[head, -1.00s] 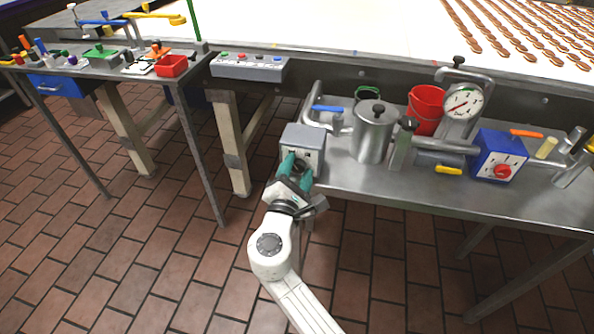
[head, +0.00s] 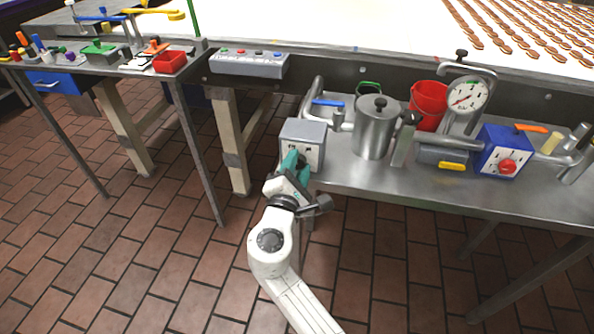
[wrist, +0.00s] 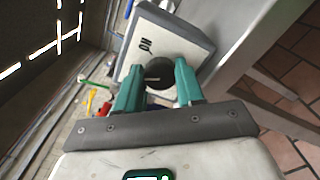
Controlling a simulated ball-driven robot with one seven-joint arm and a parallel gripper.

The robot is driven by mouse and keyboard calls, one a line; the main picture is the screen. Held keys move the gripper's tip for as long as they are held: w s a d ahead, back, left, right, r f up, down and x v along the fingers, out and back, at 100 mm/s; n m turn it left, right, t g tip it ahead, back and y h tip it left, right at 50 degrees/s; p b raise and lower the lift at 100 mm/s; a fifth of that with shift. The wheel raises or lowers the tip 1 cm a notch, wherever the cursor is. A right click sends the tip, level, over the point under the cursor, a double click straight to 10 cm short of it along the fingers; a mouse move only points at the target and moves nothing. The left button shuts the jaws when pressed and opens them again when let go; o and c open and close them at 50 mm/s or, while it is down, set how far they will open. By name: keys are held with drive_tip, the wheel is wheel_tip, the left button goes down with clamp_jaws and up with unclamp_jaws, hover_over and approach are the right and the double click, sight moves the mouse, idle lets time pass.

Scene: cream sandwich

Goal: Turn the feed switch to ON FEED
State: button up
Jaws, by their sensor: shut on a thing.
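The feed switch is a light grey box (head: 303,130) with a pale front plate, at the left end of the steel bench in the head view. In the wrist view its round black knob (wrist: 159,71) sits between my teal fingers, one on each side. Part of the plate's lettering, "ON", shows upside down in the wrist view; the rest is hidden. My gripper (head: 296,160) is at the front of the box, shut on the knob, and hides the knob in the head view. The knob's exact setting cannot be told.
A steel pot (head: 373,135), a red bucket (head: 428,105), a dial gauge (head: 467,96) and a blue box with a red knob (head: 503,150) stand to the right on the bench. A button panel (head: 248,65) is behind left. Open tiled floor lies in front.

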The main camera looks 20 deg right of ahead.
drive_tip(key=m+b, duration=0.4)
drive_tip(key=b, duration=0.1)
drive_tip(key=m+b, duration=0.2)
drive_tip(key=m, duration=0.1)
drive_tip(key=shift+f+b, duration=0.3)
drive_tip(key=shift+f, duration=0.1)
drive_tip(key=m+b, duration=0.4)
drive_tip(key=shift+r+m, duration=0.1)
drive_tip(key=shift+m, duration=0.3)
drive_tip(key=o, duration=1)
drive_tip(key=shift+r, duration=0.15)
drive_tip(key=shift+o, duration=0.2)
drive_tip(key=v, duration=1)
drive_tip(key=shift+s+a+p, duration=0.2)
drive_tip(key=shift+s+p, duration=0.15)
drive_tip(key=shift+p, duration=0.05)
